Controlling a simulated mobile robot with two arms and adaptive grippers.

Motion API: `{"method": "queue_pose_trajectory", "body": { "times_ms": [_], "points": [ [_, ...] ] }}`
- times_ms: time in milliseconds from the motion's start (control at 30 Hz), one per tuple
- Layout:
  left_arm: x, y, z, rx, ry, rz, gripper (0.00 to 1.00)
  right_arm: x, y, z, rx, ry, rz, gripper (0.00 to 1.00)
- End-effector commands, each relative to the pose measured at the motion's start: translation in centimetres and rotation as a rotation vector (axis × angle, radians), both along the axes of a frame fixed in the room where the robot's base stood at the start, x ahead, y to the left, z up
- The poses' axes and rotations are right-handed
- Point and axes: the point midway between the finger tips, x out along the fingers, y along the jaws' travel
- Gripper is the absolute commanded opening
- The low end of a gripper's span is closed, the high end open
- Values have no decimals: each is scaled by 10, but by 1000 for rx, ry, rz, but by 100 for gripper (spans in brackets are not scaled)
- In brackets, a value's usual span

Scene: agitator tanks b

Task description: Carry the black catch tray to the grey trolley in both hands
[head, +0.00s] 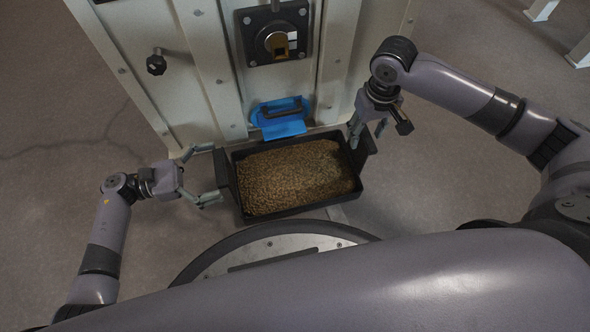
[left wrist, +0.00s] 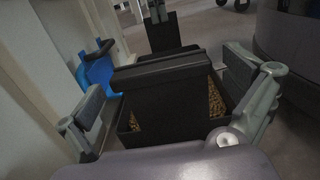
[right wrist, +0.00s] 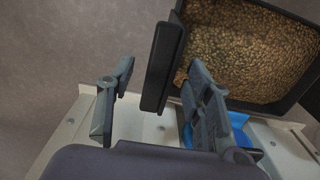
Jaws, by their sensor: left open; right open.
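The black catch tray (head: 292,211), full of brown grain-like pellets, sits level at the foot of a pale tank, below a blue chute. My left gripper (head: 214,174) is open at the tray's left end. In the left wrist view the black left handle (left wrist: 160,72) lies between its spread fingers, apart from them. My right gripper (head: 366,135) is open at the tray's right end. In the right wrist view the right handle (right wrist: 163,66) stands between its fingers, with gaps on both sides. I cannot make out a grey trolley.
The pale tank (head: 209,70) with a black latch panel (head: 273,35) and a knob (head: 156,64) rises right behind the tray. The blue chute (head: 281,118) overhangs the tray's back rim. My round base is close in front. Open floor (head: 50,130) lies left and right.

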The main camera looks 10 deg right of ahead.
Motion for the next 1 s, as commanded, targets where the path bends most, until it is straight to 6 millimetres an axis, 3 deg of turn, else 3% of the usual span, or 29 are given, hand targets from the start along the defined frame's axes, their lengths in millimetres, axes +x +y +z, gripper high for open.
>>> {"method": "queue_pose_trajectory", "body": {
  "times_ms": [133, 467, 1000],
  "points": [
    [0, -10, 0, 0, 1, -1, 100, 0, 0, -11, -2, 0, 0, 47],
    [0, -13, 0, 0, 0, 0, 100, 0, 0, -13, -1, 0, 1, 47],
    [0, -13, 0, 1, 0, 0, 65, 0, 0, -13, -1, 0, 1, 11]
  ]
}}
